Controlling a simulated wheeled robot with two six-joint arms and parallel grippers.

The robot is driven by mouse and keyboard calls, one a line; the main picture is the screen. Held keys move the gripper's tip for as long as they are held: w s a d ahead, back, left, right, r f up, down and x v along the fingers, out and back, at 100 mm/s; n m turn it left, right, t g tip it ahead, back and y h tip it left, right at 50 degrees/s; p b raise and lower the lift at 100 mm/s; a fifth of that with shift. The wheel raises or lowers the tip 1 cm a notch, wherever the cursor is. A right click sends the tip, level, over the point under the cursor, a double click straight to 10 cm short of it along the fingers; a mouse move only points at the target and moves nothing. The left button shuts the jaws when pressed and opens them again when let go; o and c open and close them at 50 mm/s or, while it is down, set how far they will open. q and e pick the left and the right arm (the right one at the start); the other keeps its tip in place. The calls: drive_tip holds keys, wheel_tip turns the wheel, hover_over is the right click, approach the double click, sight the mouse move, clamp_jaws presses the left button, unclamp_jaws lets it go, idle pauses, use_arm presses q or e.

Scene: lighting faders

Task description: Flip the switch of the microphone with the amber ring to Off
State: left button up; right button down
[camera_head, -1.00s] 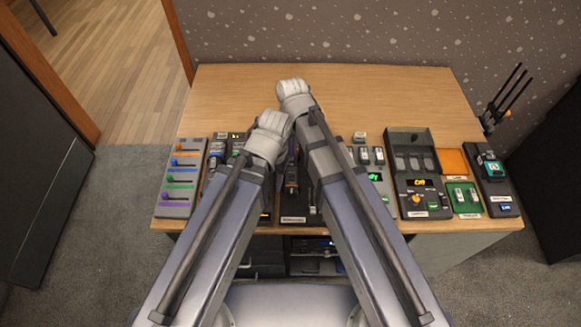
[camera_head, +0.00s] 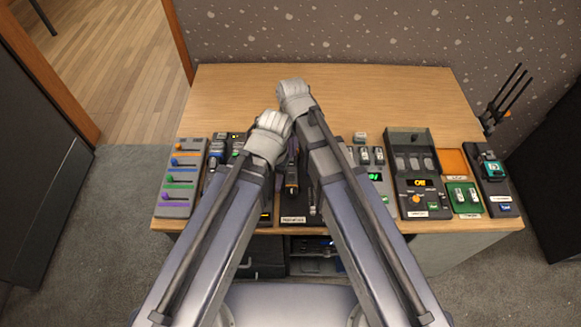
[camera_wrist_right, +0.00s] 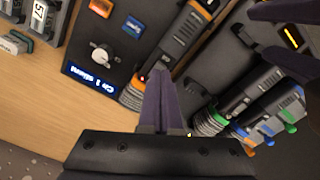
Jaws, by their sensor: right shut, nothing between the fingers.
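A dark microphone (camera_wrist_right: 182,42) with a grey mesh head and an amber band lies on a black base in the right wrist view. Part of it shows between my arms in the head view (camera_head: 292,178). My right gripper (camera_wrist_right: 164,74) is shut and empty, its fingertips beside the microphone near the mesh-head end. I cannot tell whether they touch it, and the switch's position is not clear. My left gripper (camera_wrist_right: 290,37) shows at the right edge of the wrist view, its two fingers apart.
More microphones (camera_wrist_right: 245,95) with green, blue and orange parts lie close by on the right in the wrist view. A panel with a knob (camera_wrist_right: 99,54) is to the left. A fader board (camera_head: 180,178) and a green tray (camera_head: 464,197) flank the row. The desk's back (camera_head: 390,95) is clear.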

use_arm(q)
drive_tip(key=shift+f+b, duration=0.9)
use_arm(e)
drive_tip(key=shift+f, duration=0.9)
drive_tip(key=shift+r, duration=0.1)
use_arm(q)
wheel_tip(320, 180, up, 7)
drive_tip(key=p, duration=0.7)
use_arm(e)
wheel_tip(320, 180, up, 7)
use_arm(q)
drive_tip(key=shift+r, duration=0.1)
